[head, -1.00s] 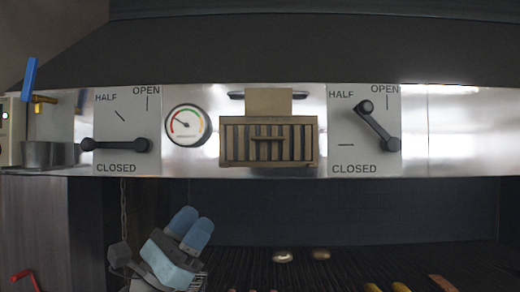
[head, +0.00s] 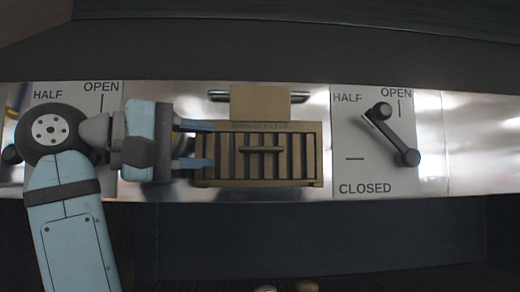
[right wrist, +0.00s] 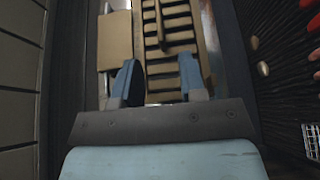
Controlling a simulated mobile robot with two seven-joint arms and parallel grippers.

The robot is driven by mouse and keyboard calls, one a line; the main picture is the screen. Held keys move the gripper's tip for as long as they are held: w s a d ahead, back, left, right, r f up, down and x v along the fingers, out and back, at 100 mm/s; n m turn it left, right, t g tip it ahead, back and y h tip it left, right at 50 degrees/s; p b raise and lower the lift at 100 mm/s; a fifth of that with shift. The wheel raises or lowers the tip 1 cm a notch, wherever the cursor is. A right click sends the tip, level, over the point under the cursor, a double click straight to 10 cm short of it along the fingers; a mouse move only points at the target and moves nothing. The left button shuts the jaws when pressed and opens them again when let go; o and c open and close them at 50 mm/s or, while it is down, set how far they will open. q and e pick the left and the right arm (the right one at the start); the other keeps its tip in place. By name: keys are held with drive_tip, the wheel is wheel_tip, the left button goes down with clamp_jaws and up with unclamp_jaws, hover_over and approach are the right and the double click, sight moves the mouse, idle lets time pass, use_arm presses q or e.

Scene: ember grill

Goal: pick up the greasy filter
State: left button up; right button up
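The greasy filter (head: 300,155) is a brown slatted panel with a bar handle across its middle, set on the steel front of the hood. My right gripper (head: 198,148) is at the filter's left end, fingers pointing right and spread apart, with nothing held between them. Whether the fingertips touch the frame I cannot tell. In the right wrist view the filter (right wrist: 172,48) lies beyond the open fingers (right wrist: 160,80), its handle farther ahead. My left gripper is not in view.
A tan plate (head: 260,103) in front of a dark slot sits just above the filter. A lever dial (head: 360,170) is to its right. The grill lies below.

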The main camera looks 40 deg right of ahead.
sight(243, 149)
drive_tip(key=shift+d, duration=1)
drive_tip(key=shift+d+p, duration=0.35)
drive_tip(key=shift+d, duration=0.25)
drive_tip(key=d+p, duration=0.1)
drive_tip(key=d, duration=0.3)
drive_tip(key=shift+s+d, duration=0.1)
drive_tip(key=shift+s, duration=0.05)
drive_tip(key=shift+c, duration=0.7)
clamp_jaws()
